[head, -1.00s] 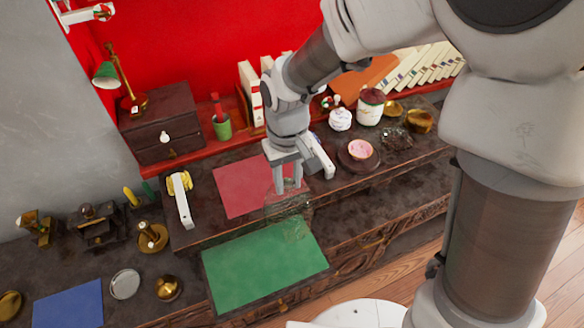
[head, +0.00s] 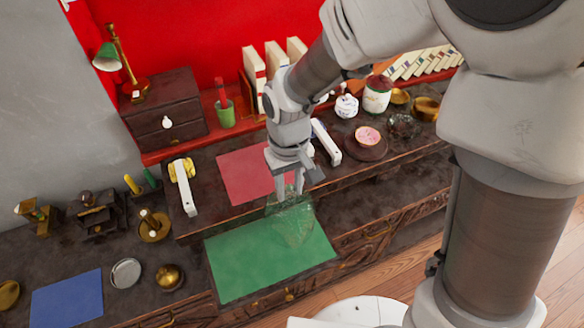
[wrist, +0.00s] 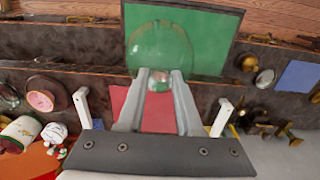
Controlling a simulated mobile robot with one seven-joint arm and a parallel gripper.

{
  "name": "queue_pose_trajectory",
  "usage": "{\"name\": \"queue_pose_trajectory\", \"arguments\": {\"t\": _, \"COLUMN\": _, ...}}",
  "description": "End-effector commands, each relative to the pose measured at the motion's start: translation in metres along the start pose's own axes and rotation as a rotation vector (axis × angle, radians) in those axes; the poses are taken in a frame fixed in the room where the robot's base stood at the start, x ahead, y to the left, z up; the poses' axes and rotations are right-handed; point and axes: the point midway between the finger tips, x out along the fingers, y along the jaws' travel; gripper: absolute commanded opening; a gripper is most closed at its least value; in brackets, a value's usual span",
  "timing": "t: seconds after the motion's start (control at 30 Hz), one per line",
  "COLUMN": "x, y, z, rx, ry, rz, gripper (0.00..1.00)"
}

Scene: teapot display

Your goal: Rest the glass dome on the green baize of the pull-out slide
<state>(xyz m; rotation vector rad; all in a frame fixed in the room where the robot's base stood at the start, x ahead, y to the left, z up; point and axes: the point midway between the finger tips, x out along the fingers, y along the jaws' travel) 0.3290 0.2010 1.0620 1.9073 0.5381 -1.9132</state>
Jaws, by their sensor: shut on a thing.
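The clear glass dome (head: 291,222) hangs below my gripper (head: 287,188), which is shut on its top knob. In the head view the dome overlaps the back right part of the green baize (head: 245,262) on the pull-out slide. In the wrist view the dome (wrist: 160,50) shows as a round transparent shape in front of the fingertips (wrist: 158,78), with the green baize (wrist: 215,30) behind it. I cannot tell whether its rim touches the baize.
A red mat (head: 240,175) lies on the desk behind the slide. White upright bars (head: 188,198) (head: 326,142) stand on either side. A pink-topped item on a dark plate (head: 366,153) is at right. A blue mat (head: 67,299) and brass pieces (head: 168,277) lie at left.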

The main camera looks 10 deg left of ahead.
Motion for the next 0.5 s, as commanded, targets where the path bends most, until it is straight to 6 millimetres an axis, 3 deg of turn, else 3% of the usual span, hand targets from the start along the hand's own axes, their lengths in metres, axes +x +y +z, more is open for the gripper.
{"name": "queue_pose_trajectory", "arguments": {"t": 0.5, "x": 0.056, "y": 0.0, "z": 0.0, "rx": 0.0, "ry": 0.0, "rz": 0.0, "gripper": 0.0}}
